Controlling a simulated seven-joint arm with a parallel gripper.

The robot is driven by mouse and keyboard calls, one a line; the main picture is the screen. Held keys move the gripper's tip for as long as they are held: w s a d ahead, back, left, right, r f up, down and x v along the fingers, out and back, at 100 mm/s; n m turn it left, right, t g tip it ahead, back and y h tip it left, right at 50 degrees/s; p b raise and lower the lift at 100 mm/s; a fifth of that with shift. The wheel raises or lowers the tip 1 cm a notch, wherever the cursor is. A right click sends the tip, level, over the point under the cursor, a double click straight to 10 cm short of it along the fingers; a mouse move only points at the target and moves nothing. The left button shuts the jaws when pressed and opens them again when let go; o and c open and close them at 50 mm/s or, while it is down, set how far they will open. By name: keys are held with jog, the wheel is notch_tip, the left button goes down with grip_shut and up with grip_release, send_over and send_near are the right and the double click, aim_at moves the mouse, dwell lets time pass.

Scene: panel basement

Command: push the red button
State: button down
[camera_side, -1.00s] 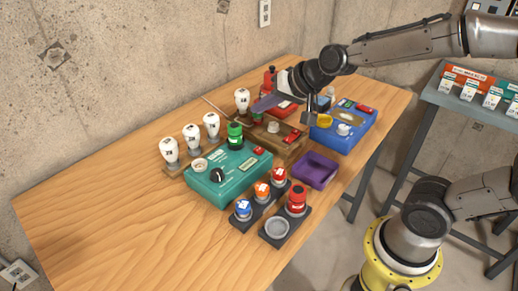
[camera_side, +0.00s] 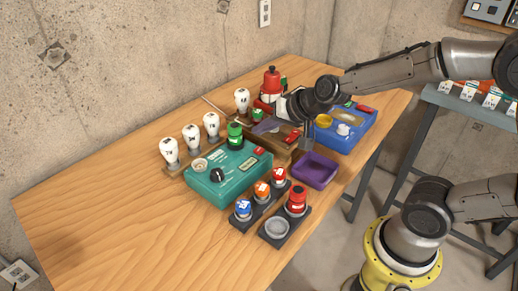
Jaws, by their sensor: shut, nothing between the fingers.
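A row of round buttons, blue (camera_side: 243,208), orange (camera_side: 262,189) and red (camera_side: 279,175), sits on a dark strip near the table's front edge. A taller red knob-like piece (camera_side: 297,200) stands on a dark base beside a grey round cup (camera_side: 276,228). I cannot tell from the picture alone which of these red pieces the task names. My gripper (camera_side: 306,143) points down above the area behind the purple tray, up and right of the red button and apart from it. Its fingers are small and partly blurred into the clutter; they look shut and empty.
A teal box (camera_side: 228,176) with a black knob and red switch stands left of the buttons. A purple tray (camera_side: 315,170), a brown wooden box (camera_side: 283,147) and a blue box (camera_side: 345,132) lie near my gripper. White bulbs (camera_side: 191,137) line the back. The table's left side is clear.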

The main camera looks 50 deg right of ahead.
aim_at(255, 148)
jog(key=shift+f, duration=1.65)
jog(key=shift+f, duration=0.15)
dwell(0.7)
jog(key=shift+f, duration=0.3)
jog(key=shift+f, duration=0.5)
dwell(1.0)
jog(key=shift+r, duration=0.9)
jog(key=shift+r, duration=0.1)
jog(key=shift+r, duration=2.4)
jog(key=shift+r, duration=0.1)
